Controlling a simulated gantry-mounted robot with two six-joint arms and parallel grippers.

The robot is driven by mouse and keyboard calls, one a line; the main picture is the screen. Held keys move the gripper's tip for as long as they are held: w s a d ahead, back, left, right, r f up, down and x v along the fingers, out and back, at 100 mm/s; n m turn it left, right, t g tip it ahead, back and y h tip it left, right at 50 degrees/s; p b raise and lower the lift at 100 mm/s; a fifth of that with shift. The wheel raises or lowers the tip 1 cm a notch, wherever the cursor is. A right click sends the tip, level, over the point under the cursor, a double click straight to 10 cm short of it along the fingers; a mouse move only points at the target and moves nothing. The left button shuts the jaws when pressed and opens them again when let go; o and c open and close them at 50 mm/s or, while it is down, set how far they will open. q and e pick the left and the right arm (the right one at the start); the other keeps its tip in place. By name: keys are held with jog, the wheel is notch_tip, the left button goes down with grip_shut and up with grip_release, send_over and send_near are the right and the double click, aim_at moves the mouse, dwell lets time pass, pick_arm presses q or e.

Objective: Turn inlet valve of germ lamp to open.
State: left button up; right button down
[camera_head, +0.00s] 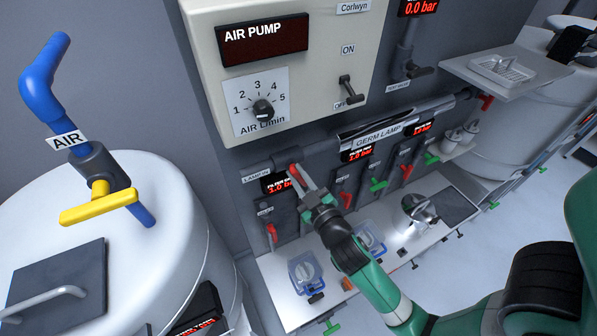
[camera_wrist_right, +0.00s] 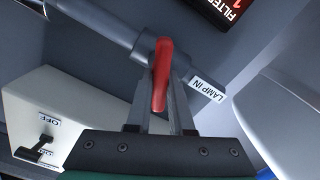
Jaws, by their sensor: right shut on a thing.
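The germ lamp (camera_head: 380,133) is a tube with a label, mounted along the wall below the air pump box. Its inlet pipe carries a "LAMP IN" label (camera_head: 256,177), which also shows in the right wrist view (camera_wrist_right: 208,90). The red valve handle (camera_wrist_right: 161,72) on that pipe stands out at an angle across the pipe in the wrist view. My right gripper (camera_wrist_right: 160,108) is shut on the red handle, with a finger on each side. In the head view my right gripper (camera_head: 299,178) hides most of the handle. My left gripper is not in view.
The air pump box (camera_head: 290,70) hangs just above. Other red and green valve handles (camera_head: 378,184) sit on pipes to the right. A white bench (camera_head: 335,290) with several items lies below. A white tank (camera_head: 160,220) with a yellow-handled air valve (camera_head: 98,207) stands left.

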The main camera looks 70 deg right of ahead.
jog(key=n+p, duration=0.2)
jog(key=n, duration=0.4)
jog(key=shift+w+a+n, duration=0.1)
jog(key=shift+a+n, duration=0.05)
jog(key=shift+n, duration=0.15)
jog(key=n, duration=0.2)
jog(key=n+p, duration=0.2)
jog(key=n, duration=0.1)
jog(key=shift+f+n, duration=0.3)
jog(key=c, duration=0.8)
grip_release()
